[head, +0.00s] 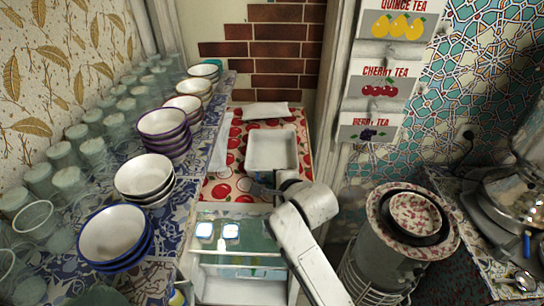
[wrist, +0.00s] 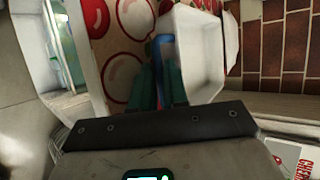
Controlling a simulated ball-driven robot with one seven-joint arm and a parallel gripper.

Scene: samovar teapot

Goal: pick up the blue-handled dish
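The blue-handled dish (head: 271,150) is a white, shallow rectangular dish lying on a red apple-patterned cloth at the back of the counter. In the wrist view, the dish (wrist: 197,52) fills the upper middle, with its blue handle (wrist: 161,45) along its left side. My gripper (wrist: 161,75) has its two dark green fingers close together at the handle, with a thin strip of blue and red between them. Whether the fingers touch or grip the handle is unclear. In the head view, my arm hides most of the handle and the fingers.
Stacked bowls (head: 145,175) and several clear glasses (head: 65,180) line the tiled shelf at left. A small white item (head: 265,110) lies behind the dish. A brick wall (head: 275,50) stands behind. Patterned plates (head: 415,215) sit at right, near a samovar (head: 515,190).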

